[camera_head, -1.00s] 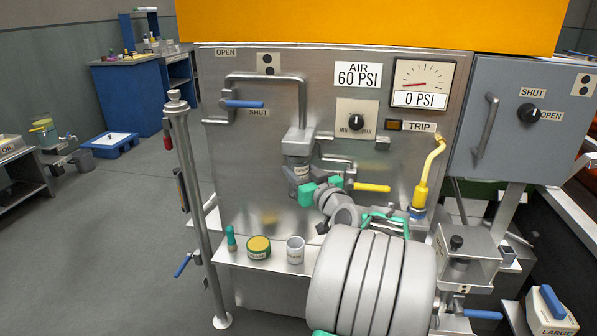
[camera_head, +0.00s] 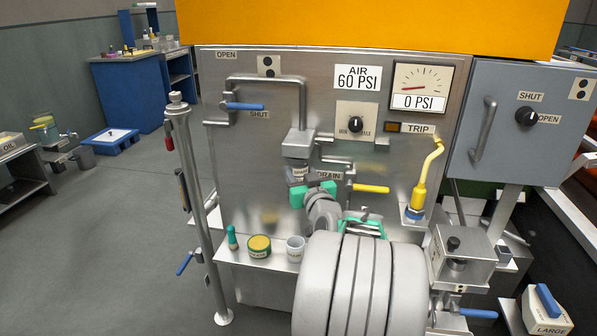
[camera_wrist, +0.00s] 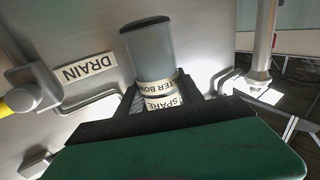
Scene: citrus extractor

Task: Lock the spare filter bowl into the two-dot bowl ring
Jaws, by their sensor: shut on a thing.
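My gripper (camera_head: 312,190), with green pads, is shut on the spare filter bowl (camera_head: 297,173), just under the grey filter head (camera_head: 298,144) on the panel's bent pipe. In the wrist view the bowl (camera_wrist: 150,55) is a grey, clear-sided cylinder with a pale "SPARE FILTER BOWL" label, between the dark jaws (camera_wrist: 160,112). The bowl is roughly in line below the head in the head view. The bowl ring's own dots cannot be made out, and I cannot tell whether the bowl is seated or locked.
The DRAIN label (camera_head: 328,175) and yellow handle (camera_head: 369,188) are close to the right. A blue-handled valve (camera_head: 243,106) is above left. A green-topped item (camera_head: 232,238), a yellow-lidded tin (camera_head: 259,246) and a white cup (camera_head: 295,249) stand on the ledge below. A post (camera_head: 195,190) stands left.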

